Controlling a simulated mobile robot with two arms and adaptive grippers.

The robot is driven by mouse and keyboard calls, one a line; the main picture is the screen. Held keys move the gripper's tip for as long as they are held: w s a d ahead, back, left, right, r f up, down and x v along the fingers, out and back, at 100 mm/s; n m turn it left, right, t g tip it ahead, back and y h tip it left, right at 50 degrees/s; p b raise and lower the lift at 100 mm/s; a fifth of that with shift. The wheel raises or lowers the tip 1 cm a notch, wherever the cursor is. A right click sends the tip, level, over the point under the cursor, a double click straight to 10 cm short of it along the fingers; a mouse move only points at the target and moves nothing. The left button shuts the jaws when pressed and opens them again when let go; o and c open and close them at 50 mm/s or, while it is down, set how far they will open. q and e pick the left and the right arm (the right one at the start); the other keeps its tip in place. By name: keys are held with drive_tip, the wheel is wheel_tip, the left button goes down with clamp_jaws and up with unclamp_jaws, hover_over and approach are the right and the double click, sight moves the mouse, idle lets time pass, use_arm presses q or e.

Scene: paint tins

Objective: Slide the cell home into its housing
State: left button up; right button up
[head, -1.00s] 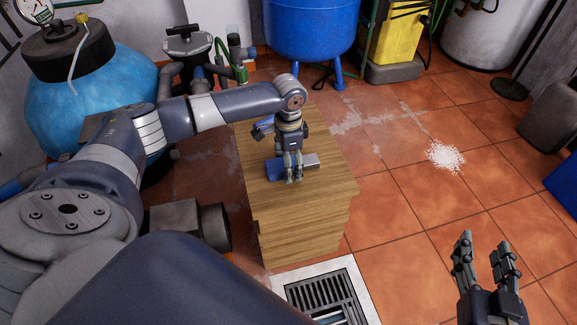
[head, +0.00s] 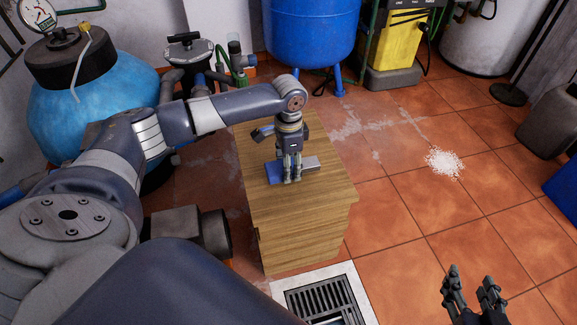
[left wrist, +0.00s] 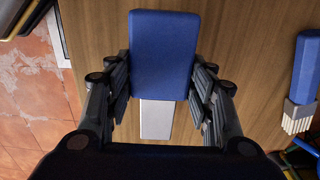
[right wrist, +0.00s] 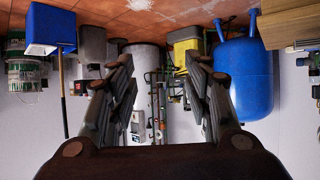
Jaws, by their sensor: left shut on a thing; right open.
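A blue block (head: 274,173) and a grey bar (head: 311,163) lie in line on the wooden cabinet top, on either side of my left gripper (head: 291,181). In the left wrist view the left fingers are closed on the sides of the blue block (left wrist: 164,50). The narrower grey bar (left wrist: 157,118) shows beyond its end, between the fingers. Which one is the cell and which the housing is not clear, nor how deep one sits in the other. My right gripper (head: 473,272) is open and empty, over the floor at lower right.
A second blue item with a pale ribbed end (left wrist: 307,65) lies apart on the wooden cabinet top (head: 290,212). A floor drain grate (head: 320,300) lies in front. A blue tank (head: 310,30) and a yellow machine (head: 398,45) stand behind. White granules (head: 445,162) lie on the tiles.

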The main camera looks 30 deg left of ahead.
use_arm(q)
drive_tip(key=shift+r, duration=0.85)
drive_tip(key=shift+s+d+r+p, duration=0.1)
drive_tip(key=shift+s+d+p, duration=0.7)
drive_tip(key=shift+s+d, duration=0.4)
drive_tip(key=s+d, duration=0.1)
drive_tip(key=s+d+p, duration=0.1)
drive_tip(key=s+d, duration=0.1)
drive_tip(key=shift+s+d+r, duration=0.1)
drive_tip(key=shift+s+r, duration=0.15)
drive_tip(key=shift+s, duration=0.1)
drive_tip(key=s+d+p, duration=0.2)
drive_tip(key=s+d, duration=0.3)
drive_tip(key=shift+s+r, duration=0.2)
drive_tip(key=shift+s, duration=0.1)
use_arm(e)
drive_tip(key=s+d+f+g+h, duration=0.1)
drive_tip(key=s+d+f+g, duration=0.1)
drive_tip(key=s, duration=0.5)
drive_tip(key=s+d+f+g+h, duration=0.1)
drive_tip(key=s+d+f+g, duration=0.2)
drive_tip(key=s+g, duration=0.3)
drive_tip(key=shift+s+f, duration=0.5)
drive_tip(key=shift+s, duration=0.15)
use_arm(q)
drive_tip(key=shift+d, duration=0.1)
